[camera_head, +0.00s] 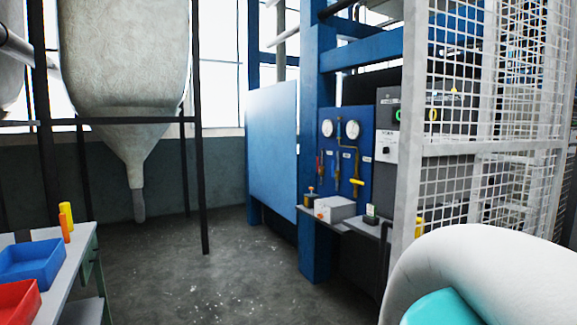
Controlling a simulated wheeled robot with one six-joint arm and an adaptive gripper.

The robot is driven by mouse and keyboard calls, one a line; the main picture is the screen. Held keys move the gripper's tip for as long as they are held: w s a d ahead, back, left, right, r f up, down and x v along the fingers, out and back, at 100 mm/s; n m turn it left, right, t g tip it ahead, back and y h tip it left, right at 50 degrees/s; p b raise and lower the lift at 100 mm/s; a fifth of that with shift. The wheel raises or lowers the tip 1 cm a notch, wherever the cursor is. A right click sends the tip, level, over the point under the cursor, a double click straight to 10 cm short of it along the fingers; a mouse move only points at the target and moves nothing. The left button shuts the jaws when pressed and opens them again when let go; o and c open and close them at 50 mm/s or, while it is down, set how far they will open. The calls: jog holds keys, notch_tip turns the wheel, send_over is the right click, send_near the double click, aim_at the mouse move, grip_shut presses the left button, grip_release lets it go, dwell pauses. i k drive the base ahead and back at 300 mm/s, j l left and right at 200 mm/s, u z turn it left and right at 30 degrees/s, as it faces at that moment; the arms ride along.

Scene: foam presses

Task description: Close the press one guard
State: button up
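A blue press frame (314,165) stands in the middle of the head view. A flat blue panel (272,150) stands upright at its left side. A white wire-mesh guard (409,150) with a pale frame stands on the right, in front of dark machinery. I cannot tell which press is number one, nor whether the mesh is a swung-open door or a fixed fence. My gripper is not in view. A white and teal rounded part of my arm fills the bottom right corner and hides the lower part of the mesh.
A gauge board (348,130), a grey control box (387,150) and a small shelf (350,226) with boxes are on the press. A hopper (125,85) on dark legs stands left. A bench (60,285) holds blue and red bins. The floor (190,270) between is clear.

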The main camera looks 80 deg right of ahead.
aim_at(428, 173)
jog(key=z, duration=3.45)
jog(key=k+l+z, duration=0.75)
jog(key=u, duration=0.5)
jog(key=i+u, duration=0.1)
jog(key=u, duration=0.35)
jog(key=l+u, duration=0.15)
jog(key=u, duration=0.35)
jog(key=i+l+u, duration=0.1)
jog(key=u, duration=0.9)
